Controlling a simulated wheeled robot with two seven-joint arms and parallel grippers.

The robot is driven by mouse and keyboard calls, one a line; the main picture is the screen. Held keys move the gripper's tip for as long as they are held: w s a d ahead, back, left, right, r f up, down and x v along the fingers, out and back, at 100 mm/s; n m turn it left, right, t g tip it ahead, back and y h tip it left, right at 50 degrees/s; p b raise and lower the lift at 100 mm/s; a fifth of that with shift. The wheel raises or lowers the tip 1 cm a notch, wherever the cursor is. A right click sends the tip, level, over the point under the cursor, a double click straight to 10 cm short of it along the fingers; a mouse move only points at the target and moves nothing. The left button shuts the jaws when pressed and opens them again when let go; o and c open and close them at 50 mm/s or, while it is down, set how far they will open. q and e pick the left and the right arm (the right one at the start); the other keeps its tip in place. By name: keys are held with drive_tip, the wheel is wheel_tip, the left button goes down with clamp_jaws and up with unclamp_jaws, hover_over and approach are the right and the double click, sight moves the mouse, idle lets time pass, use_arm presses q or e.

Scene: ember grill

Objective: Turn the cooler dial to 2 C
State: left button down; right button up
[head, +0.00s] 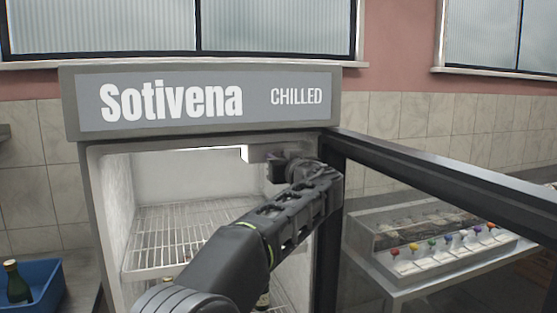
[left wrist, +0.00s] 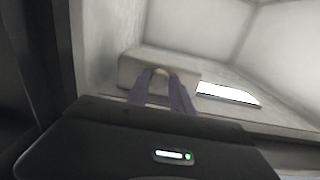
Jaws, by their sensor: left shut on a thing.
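The cooler (head: 72,110) stands open, with "Sotivena CHILLED" on its header. A pale control box (left wrist: 135,66) is fixed under its ceiling inside; part of it shows in the head view (head: 256,153). My left gripper (head: 277,165) reaches inside the upper right of the cooler, against that box. In the left wrist view its two fingers (left wrist: 161,82) are shut on the dial (left wrist: 161,72), of which only a small pale piece shows between the fingertips. The dial's marks and setting cannot be read. My right gripper is not in view.
The open glass door (head: 440,172) swings out to the right of my arm. Wire shelves (head: 165,240) lie below the gripper. A lit lamp panel (left wrist: 228,94) is beside the box. A blue crate (head: 45,285) with a bottle stands left; a dispenser with coloured knobs (head: 440,245) stands right.

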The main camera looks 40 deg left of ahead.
use_arm(q)
drive_tip(key=shift+m+b, duration=2.15)
drive_tip(key=shift+m, duration=3.85)
drive_tip(key=c, duration=1.1)
unclamp_jaws()
drive_tip(key=shift+c, duration=0.2)
